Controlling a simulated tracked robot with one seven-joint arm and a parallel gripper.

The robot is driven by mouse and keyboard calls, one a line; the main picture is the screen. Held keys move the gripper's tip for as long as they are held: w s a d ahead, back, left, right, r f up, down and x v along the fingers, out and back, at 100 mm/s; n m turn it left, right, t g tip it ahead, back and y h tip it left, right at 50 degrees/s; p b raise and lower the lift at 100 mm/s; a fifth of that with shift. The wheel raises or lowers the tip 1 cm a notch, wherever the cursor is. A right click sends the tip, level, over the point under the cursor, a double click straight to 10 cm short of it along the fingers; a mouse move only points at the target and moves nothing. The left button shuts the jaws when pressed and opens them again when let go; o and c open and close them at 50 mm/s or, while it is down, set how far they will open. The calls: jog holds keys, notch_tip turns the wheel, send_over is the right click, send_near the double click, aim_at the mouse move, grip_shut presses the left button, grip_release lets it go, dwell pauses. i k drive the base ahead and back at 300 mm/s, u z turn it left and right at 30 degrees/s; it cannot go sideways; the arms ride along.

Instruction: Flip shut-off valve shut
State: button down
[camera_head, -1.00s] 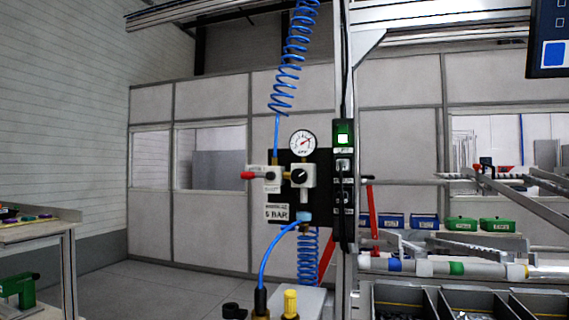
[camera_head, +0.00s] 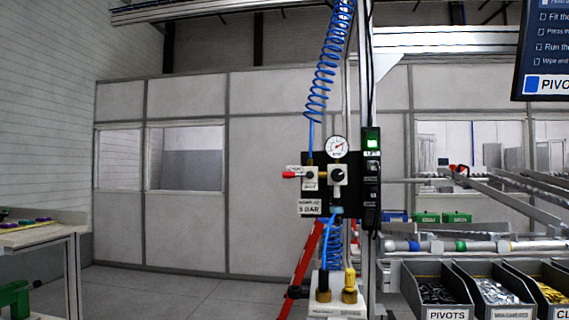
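The shut-off valve is on the left of a black air panel (camera_head: 318,211). Its red handle (camera_head: 289,174) points out level to the left, from a small white body (camera_head: 310,174). Beside it is a white regulator with a black knob (camera_head: 337,174). A round pressure gauge (camera_head: 337,147) sits above, and a white "5 BAR" label (camera_head: 310,208) is below. The lettering by the valve is too small to read. My gripper is not in view.
A coiled blue hose (camera_head: 324,75) hangs above the panel. Below stand a brass fitting with a yellow top (camera_head: 350,284) and a red ladder-like frame (camera_head: 303,265). Parts bins (camera_head: 440,290) fill the lower right. A bench (camera_head: 40,235) stands left; the floor between is open.

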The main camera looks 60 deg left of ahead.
aim_at(309, 175)
jog(key=u, duration=0.05)
jog(key=k, duration=0.9)
jog(key=z, duration=0.35)
jog(key=i, duration=0.1)
jog(key=u, duration=2.7)
jog(key=i, duration=0.85)
jog(key=z, duration=0.1)
jog(key=k, duration=0.55)
jog(key=u, duration=0.05)
